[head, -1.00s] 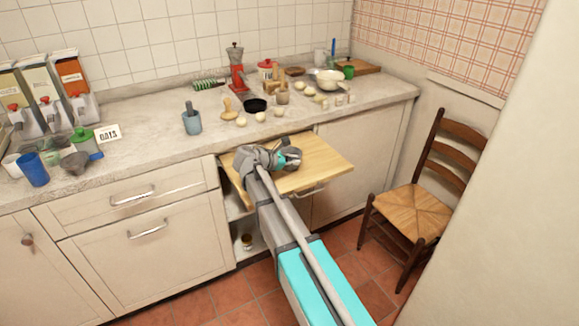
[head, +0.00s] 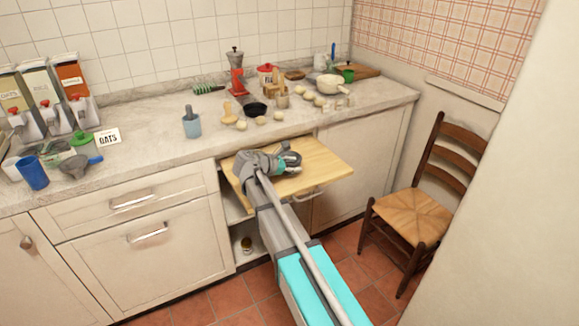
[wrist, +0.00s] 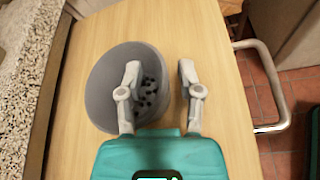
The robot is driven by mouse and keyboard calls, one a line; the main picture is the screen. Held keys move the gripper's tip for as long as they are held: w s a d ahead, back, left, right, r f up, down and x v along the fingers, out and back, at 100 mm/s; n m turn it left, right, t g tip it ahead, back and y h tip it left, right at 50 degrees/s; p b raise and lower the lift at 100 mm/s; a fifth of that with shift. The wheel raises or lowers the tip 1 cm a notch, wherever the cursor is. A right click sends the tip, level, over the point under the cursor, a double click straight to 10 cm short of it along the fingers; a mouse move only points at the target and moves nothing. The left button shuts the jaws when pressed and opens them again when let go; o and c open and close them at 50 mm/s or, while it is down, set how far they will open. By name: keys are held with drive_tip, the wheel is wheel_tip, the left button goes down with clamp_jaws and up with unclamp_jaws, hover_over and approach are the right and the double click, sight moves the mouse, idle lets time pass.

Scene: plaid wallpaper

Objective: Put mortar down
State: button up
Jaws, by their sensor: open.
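The mortar (wrist: 103,91) looks like a round grey bowl with several small dark bits inside. In the wrist view it rests upright on the pull-out wooden board (wrist: 213,125); in the head view I cannot make it out clearly behind my arm. My gripper (wrist: 160,67) is open over the bowl's right wall. Its left finger is over the inside of the bowl and its right finger is outside, over the board. A gap shows between the right finger and the wall. In the head view my gripper (head: 291,158) is low over the board (head: 325,167).
The board's right part is clear. A wooden chair (head: 415,210) stands at the right.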

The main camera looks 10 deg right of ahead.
drive_tip(key=shift+r, duration=0.1)
drive_tip(key=shift+s+a+r+p, duration=0.2)
drive_tip(key=shift+a+r+p, duration=0.15)
drive_tip(key=shift+a, duration=0.25)
drive_tip(key=p+v, duration=0.4)
drive_tip(key=v, duration=0.6)
drive_tip(key=shift+s+a, duration=0.15)
drive_tip(key=shift+a, duration=0.05)
drive_tip(key=shift+d, duration=0.15)
drive_tip(key=s+d+f+m+g+y, duration=0.1)
drive_tip(key=s+d+f+m, duration=0.1)
drive_tip(key=s+d+f+m+g+y, duration=0.1)
drive_tip(key=s+d+f, duration=0.1)
drive_tip(key=d, duration=0.1)
drive_tip(key=shift+s+m, duration=0.15)
drive_tip(key=shift+m, duration=0.25)
drive_tip(key=s+d+f+m+g+y, duration=0.1)
drive_tip(key=s+d+f+m+y, duration=0.1)
drive_tip(key=s+m+y, duration=0.3)
drive_tip(key=s+d+f+m+g+y, duration=0.2)
drive_tip(key=s+f+m+y, duration=0.3)
drive_tip(key=s+m, duration=0.5)
drive_tip(key=shift+s+f+y, duration=0.25)
drive_tip(key=shift+s+y, duration=0.05)
drive_tip(key=shift+s, duration=0.65)
